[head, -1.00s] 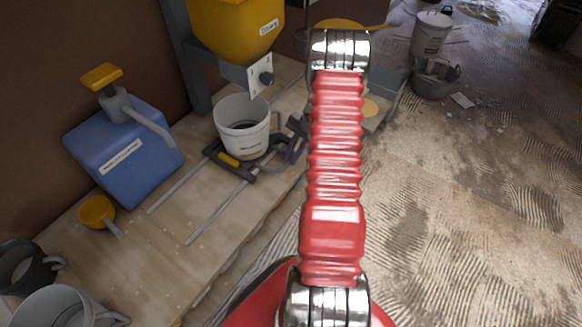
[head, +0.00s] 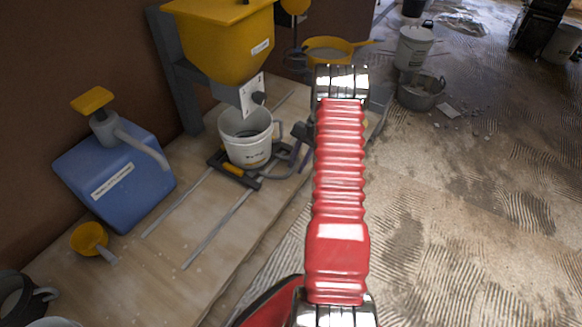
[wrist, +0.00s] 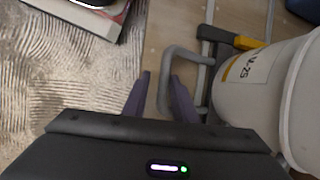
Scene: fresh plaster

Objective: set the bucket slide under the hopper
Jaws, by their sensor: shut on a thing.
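The bucket slide (head: 216,164) is a dark carriage with a yellow tab on two metal rails (head: 215,231) on the bench. A white bucket (head: 247,150) stands upright on it. The yellow hopper (head: 225,45) hangs above, and its grey outlet with a white plate (head: 251,95) overlaps the bucket's rear rim in the head view. My gripper (wrist: 160,76) is shut on the slide's grey loop handle (wrist: 180,52), beside the bucket (wrist: 262,88). In the head view my gripper (head: 300,133) is at the slide's right side, partly hidden by my red arm.
A blue jug (head: 115,180) with a yellow-topped pump and a yellow scoop (head: 88,238) stand left on the bench. A yellow pan (head: 328,48) is behind my arm. Buckets (head: 413,47) and a metal tub (head: 420,92) stand on the floor. The rails' near stretch is clear.

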